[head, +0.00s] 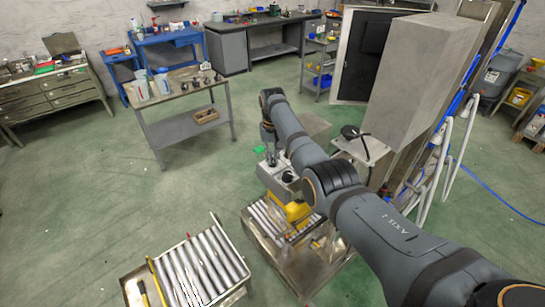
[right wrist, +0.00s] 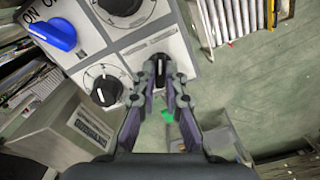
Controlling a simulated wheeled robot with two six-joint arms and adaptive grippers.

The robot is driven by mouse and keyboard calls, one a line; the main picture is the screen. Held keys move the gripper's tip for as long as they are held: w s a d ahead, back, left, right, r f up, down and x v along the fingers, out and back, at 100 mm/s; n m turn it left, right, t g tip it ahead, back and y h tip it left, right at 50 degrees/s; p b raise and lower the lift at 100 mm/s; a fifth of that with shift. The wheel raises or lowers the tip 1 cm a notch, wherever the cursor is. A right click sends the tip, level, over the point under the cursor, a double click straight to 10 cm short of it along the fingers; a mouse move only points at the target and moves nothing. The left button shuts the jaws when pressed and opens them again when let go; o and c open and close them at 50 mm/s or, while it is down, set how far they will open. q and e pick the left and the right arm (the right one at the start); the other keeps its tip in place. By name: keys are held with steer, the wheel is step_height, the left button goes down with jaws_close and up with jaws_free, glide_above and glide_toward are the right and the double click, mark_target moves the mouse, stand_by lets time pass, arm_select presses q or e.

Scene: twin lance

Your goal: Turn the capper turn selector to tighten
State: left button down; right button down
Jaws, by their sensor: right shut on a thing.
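A grey control panel (right wrist: 130,45) fills the upper left of the right wrist view, with several knobs on it. My right gripper (right wrist: 161,80) has its two fingers closed on either side of a small black selector knob (right wrist: 161,66) at the panel's lower right corner. The fingers partly hide this knob and its markings. I cannot read its label. In the head view my right gripper (head: 268,138) is at the panel box (head: 277,176), pointing down, and the knob is too small to make out. My left gripper is out of view.
On the panel are a blue ON/OFF switch (right wrist: 53,34), a black dial (right wrist: 103,85) and a larger black knob (right wrist: 120,6). A roller conveyor (head: 200,266) stands at the front left. A worktable (head: 180,88) with parts stands behind, with clear green floor between.

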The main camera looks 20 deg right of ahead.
mark_target(273, 159)
steer(key=shift+n, duration=0.6)
steer(key=n, duration=0.3)
steer(key=shift+n, duration=0.3)
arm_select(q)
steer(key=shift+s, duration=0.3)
arm_select(e)
steer(key=n, duration=0.6)
steer(key=shift+r, duration=0.1)
steer(key=shift+w+n, duration=0.1)
steer(key=shift+n, duration=0.2)
steer(key=c, duration=1.4)
jaws_free()
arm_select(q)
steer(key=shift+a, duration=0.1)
arm_select(e)
step_height(273, 159, up, 12)
steer(key=shift+f, duration=0.1)
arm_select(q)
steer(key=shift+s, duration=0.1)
